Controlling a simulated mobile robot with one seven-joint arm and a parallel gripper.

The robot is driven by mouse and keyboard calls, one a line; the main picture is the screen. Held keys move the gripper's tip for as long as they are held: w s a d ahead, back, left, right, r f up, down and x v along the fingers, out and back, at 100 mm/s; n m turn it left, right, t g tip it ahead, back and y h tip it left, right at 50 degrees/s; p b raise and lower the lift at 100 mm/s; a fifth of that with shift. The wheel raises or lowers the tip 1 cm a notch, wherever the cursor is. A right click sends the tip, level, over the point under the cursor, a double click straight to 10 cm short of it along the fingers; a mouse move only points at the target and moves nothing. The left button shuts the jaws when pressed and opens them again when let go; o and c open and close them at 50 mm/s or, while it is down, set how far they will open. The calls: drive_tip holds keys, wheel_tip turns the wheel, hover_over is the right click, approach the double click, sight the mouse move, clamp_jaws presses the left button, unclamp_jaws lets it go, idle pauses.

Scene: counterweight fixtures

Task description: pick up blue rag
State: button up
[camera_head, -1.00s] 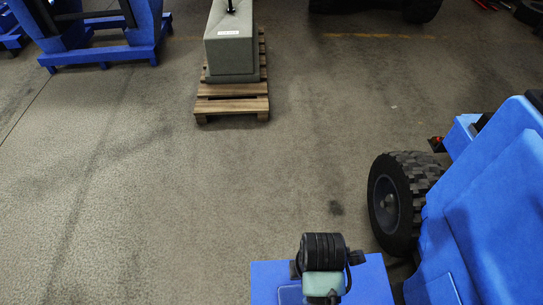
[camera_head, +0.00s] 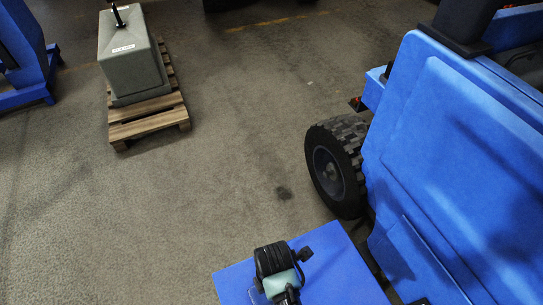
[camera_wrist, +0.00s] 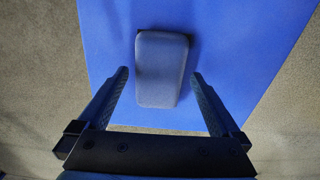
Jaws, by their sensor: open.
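In the wrist view, a blue-grey rounded rectangular pad (camera_wrist: 162,75) lies on a flat bright blue surface (camera_wrist: 240,50). It is the only rag-like thing there; I cannot tell whether it is folded cloth. My gripper (camera_wrist: 160,74) is open, with one dark finger on each side of the pad in the picture and a gap at each side. I cannot tell how far the fingertips are above it. In the head view, the blue surface (camera_head: 345,270) is at the bottom, partly covered by my dark arm end; the pad and fingers do not show clearly.
A large blue vehicle (camera_head: 450,150) with a black tyre (camera_head: 335,170) stands close on the right of the blue surface. A grey counterweight block (camera_head: 133,60) sits on a wooden pallet (camera_head: 150,125) at the upper left. The concrete floor between is clear.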

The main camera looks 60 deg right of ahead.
drive_tip(key=shift+f, duration=0.5)
drive_tip(key=c, duration=1.2)
wheel_tip(320, 180, up, 10)
drive_tip(key=p, duration=0.4)
drive_tip(key=shift+r, duration=0.1)
